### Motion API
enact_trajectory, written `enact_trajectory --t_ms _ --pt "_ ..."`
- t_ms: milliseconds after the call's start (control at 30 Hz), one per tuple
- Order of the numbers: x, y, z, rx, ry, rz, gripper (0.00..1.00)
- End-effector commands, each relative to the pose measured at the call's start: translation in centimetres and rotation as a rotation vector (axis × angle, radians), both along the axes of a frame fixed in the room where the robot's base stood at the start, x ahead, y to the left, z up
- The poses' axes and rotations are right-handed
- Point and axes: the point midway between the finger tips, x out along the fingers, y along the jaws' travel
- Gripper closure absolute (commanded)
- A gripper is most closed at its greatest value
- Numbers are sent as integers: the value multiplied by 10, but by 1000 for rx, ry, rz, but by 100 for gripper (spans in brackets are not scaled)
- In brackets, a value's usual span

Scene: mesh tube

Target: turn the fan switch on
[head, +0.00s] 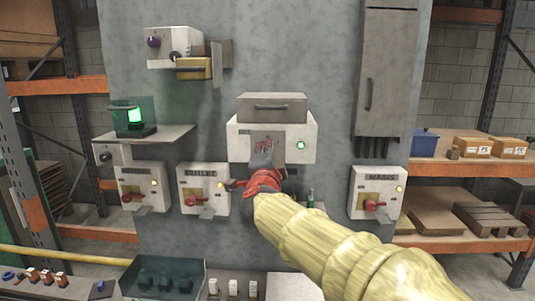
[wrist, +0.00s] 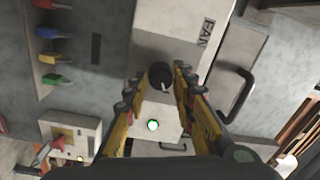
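The white fan box (head: 242,150) is at the centre of the panel in the head view, under a grey cover with a handle. In the wrist view it bears the label FAN (wrist: 206,33), a round black knob (wrist: 160,76) with a pale pointer mark, and a lit green lamp (wrist: 153,125). The lamp also shows in the head view (head: 301,145). My gripper (wrist: 156,80) is open, its fingers on either side of the knob. I cannot tell whether either finger touches it.
Boxes with red levers, OUTLET (head: 205,188) and MAINS (head: 378,192), flank the fan box below. A green beacon (head: 134,116) stands on a shelf at left. A grey cover's handle (wrist: 236,95) is close to the right finger. Coloured plugs (wrist: 52,56) are at left in the wrist view.

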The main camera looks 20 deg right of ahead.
Motion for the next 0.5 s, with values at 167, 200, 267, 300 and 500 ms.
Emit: enact_trajectory --t_ms 167,200,267,300,500 --pt "0 0 0 -1 0 0 63" --pt "0 0 0 -1 0 0 60" --pt "0 0 0 -1 -1 0 58" --pt "0 0 0 -1 -1 0 58" --pt "0 0 1 -1 -1 0 58"
